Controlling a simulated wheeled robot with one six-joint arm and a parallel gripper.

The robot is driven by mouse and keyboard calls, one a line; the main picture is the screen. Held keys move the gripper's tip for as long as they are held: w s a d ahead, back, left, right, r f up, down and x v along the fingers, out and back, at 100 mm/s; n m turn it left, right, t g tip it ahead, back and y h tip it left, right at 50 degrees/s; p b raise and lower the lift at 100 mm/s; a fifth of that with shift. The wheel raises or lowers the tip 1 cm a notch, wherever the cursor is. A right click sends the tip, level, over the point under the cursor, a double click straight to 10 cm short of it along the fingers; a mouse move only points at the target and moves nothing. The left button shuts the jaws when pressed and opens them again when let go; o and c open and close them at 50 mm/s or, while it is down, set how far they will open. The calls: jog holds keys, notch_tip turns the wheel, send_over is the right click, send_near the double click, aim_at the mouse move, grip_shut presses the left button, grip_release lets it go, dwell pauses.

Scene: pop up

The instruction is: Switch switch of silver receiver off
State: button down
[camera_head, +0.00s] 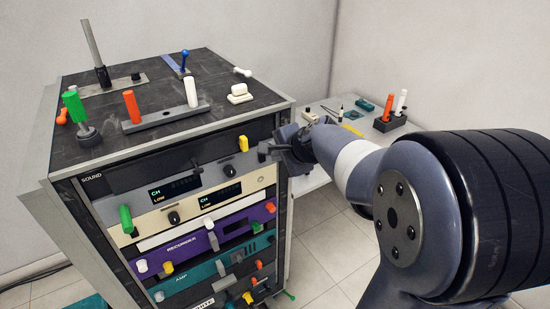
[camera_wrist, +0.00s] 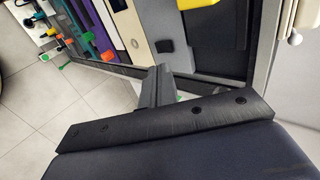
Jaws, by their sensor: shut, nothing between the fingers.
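The silver receiver (camera_head: 205,178) is a grey panel near the top of the rack, with a dark display reading CH LOW and a dark knob (camera_head: 229,171) toward its right end. It also shows in the wrist view as a grey strip (camera_wrist: 168,15) with a dark knob (camera_wrist: 165,46). My gripper (camera_head: 266,151) is at the rack's right front edge, close to the receiver's right end. In the wrist view, my gripper's fingers (camera_wrist: 156,76) are together with nothing between them, just below the knob in the picture. I cannot tell whether they touch the panel. My gripper partly hides the receiver's right end.
A black unit with a yellow lever (camera_head: 243,143) is above the receiver. A beige unit (camera_head: 255,182), a purple recorder (camera_head: 180,250) and a teal amp (camera_head: 190,285) are below. Coloured handles stand on the rack top (camera_head: 80,145). A side table (camera_head: 345,105) is behind my arm.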

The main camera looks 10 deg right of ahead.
jog(key=s+d+r, duration=0.1)
jog(key=s+r, duration=0.3)
jog(key=r, duration=0.2)
jog(key=shift+d+r, duration=0.15)
jog(key=shift+r, duration=0.05)
